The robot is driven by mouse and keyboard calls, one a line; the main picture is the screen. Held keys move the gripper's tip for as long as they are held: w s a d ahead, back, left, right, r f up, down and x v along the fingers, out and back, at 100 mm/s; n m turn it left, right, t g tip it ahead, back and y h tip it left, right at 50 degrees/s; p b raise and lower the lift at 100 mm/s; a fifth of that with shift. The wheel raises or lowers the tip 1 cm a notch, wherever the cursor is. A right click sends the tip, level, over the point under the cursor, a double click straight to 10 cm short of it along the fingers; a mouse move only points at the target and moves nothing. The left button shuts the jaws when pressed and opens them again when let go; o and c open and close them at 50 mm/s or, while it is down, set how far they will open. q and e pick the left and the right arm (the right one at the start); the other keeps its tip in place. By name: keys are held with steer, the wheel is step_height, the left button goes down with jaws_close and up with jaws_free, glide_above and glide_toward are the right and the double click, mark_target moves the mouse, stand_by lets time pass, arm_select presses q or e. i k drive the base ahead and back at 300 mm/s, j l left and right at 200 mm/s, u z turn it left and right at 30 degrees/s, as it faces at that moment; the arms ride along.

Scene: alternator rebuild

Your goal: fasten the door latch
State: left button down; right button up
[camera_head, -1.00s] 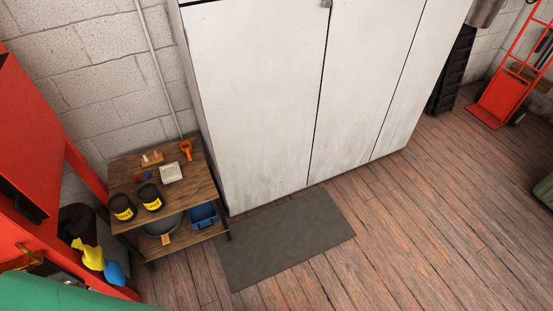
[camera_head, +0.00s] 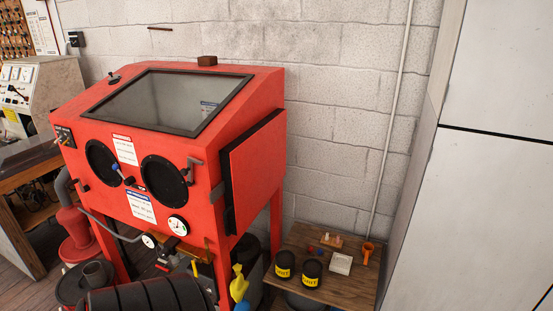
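A red blast cabinet (camera_head: 150,190) stands on legs in the middle left. It has a sloped window (camera_head: 165,100) and two round black arm ports. A red side door (camera_head: 258,165) is on its right side, with a dark band along its top and left edges. I cannot tell whether the door is fully closed. Neither gripper is in view.
A wooden side table (camera_head: 345,290) with black tins (camera_head: 284,268) stands right of the cabinet, below the door. A tall white locker (camera_head: 490,190) is at the far right. A yellow spray bottle (camera_head: 238,284) hangs low by the cabinet. A workbench (camera_head: 30,175) is at left.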

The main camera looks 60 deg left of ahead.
mark_target(192, 176)
steer(key=u, duration=2.4)
